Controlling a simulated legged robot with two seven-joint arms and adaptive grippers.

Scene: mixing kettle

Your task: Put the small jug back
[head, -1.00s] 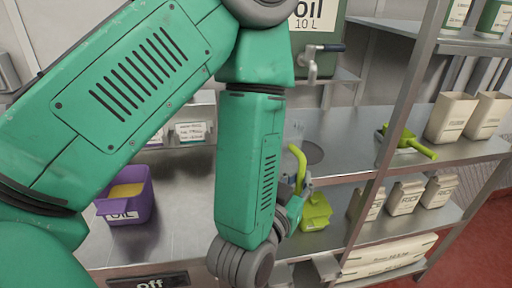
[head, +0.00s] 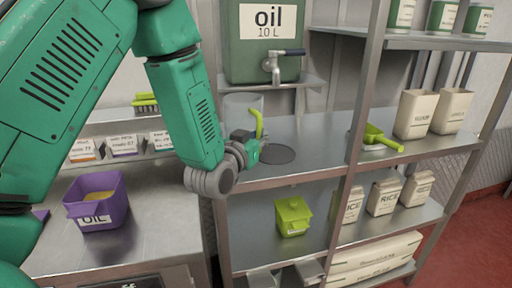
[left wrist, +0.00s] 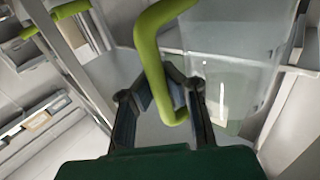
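The small jug (head: 238,106) is clear with a bright green handle, and in the head view it is upright at the back left of the steel shelf. My left gripper (head: 254,146) is at its handle. In the left wrist view the fingers (left wrist: 166,100) are closed in on both sides of the green handle (left wrist: 150,50), with the clear body to the right. I cannot tell whether the jug's base touches the shelf. A dark round disc (head: 280,154) lies on the shelf, right of the jug. My right gripper is not in view.
A green oil tank (head: 262,50) with a tap (head: 273,64) stands above the shelf. A purple oil box (head: 97,203) is on the left counter. A green scoop (head: 378,139) and a shelf post (head: 355,140) are at right.

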